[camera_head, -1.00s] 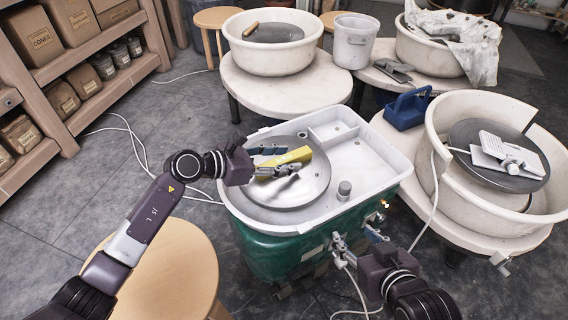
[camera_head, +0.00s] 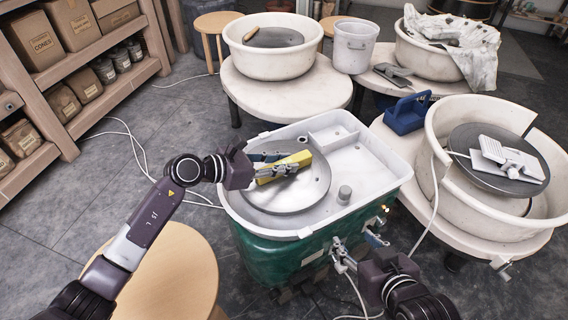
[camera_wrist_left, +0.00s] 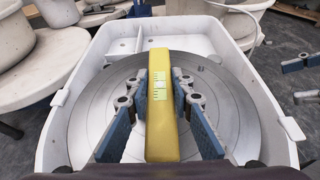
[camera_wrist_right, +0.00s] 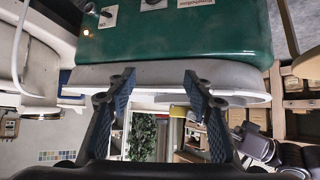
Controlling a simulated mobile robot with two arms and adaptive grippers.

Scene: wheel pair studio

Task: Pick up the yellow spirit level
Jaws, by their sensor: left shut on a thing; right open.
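The yellow spirit level (camera_head: 293,161) is a long yellow bar over the round grey wheel head (camera_head: 300,192) of the green pottery wheel. In the left wrist view the level (camera_wrist_left: 161,125) runs lengthwise between blue finger pads, with a pale vial window facing the camera. My left gripper (camera_head: 275,165) is shut on it, with one finger on each long side. Whether the level's underside touches the wheel head is hard to tell. My right gripper (camera_head: 357,243) is open and empty at the front of the green wheel; its spread fingers show in the right wrist view (camera_wrist_right: 160,80).
The white splash pan (camera_head: 376,160) surrounds the wheel head with a raised rim, and a small grey knob (camera_head: 344,193) stands in it. A wooden stool (camera_head: 165,275) is at front left. A blue caddy (camera_head: 407,112) and white basins stand behind and right.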

